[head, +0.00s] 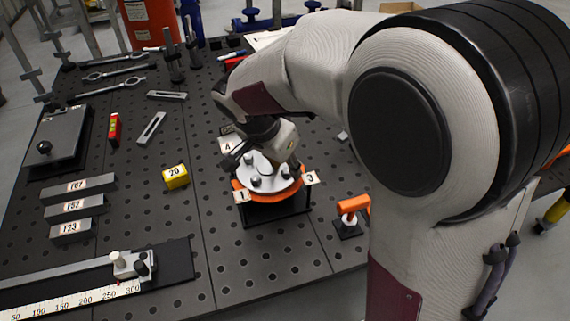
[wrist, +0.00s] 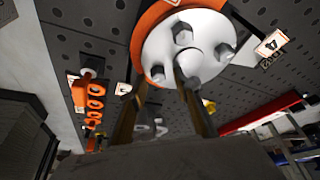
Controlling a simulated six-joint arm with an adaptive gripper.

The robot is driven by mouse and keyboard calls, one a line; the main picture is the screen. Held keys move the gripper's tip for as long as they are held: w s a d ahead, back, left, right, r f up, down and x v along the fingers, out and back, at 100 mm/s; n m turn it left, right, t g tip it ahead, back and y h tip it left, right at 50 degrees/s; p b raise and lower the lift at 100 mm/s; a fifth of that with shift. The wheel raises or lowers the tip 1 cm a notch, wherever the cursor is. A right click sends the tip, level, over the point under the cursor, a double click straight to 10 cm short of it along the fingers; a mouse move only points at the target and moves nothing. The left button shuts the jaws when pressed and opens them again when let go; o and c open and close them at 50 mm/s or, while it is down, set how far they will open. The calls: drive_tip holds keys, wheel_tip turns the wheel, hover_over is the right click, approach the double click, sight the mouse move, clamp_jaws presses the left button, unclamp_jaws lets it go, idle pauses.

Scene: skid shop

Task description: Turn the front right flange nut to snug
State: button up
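The pale round flange (head: 265,173) sits on an orange ring on a dark stand; it also shows in the wrist view (wrist: 205,28). The front right flange nut (head: 285,172) is on the side by label 3. In the wrist view, the nut I take for it (wrist: 157,74) is at the flange's lower left. My gripper (wrist: 163,92) points at the flange from above, fingers apart. That nut appears beyond the gap between the fingertips; I cannot tell whether they touch it. My arm hides part of the flange in the head view.
A yellow block marked 20 (head: 175,177) and several labelled grey bars (head: 78,207) lie left. A scale with a slider (head: 130,264) is at the front left.

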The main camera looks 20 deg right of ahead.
drive_tip(key=shift+s+f+n+y, duration=0.2)
drive_tip(key=shift+n+y, duration=0.1)
drive_tip(key=shift+n, duration=0.5)
drive_tip(key=shift+s+d+n+t+y, duration=0.15)
drive_tip(key=shift+n+t+y, duration=0.2)
drive_tip(key=shift+n, duration=0.85)
drive_tip(key=shift+n, duration=0.7)
drive_tip(key=shift+r+n+t+y, duration=0.1)
drive_tip(key=shift+n+t+y, duration=0.3)
drive_tip(key=shift+n, duration=0.4)
drive_tip(key=shift+n+y, duration=0.65)
drive_tip(key=shift+n, duration=0.85)
drive_tip(key=shift+w+d+n+g+y, duration=0.15)
drive_tip(key=shift+n+y, duration=0.5)
drive_tip(key=shift+n, duration=1.05)
drive_tip(key=shift+w+d+n+g+y, duration=0.1)
drive_tip(key=shift+n+y, duration=0.55)
drive_tip(key=shift+n, duration=1.05)
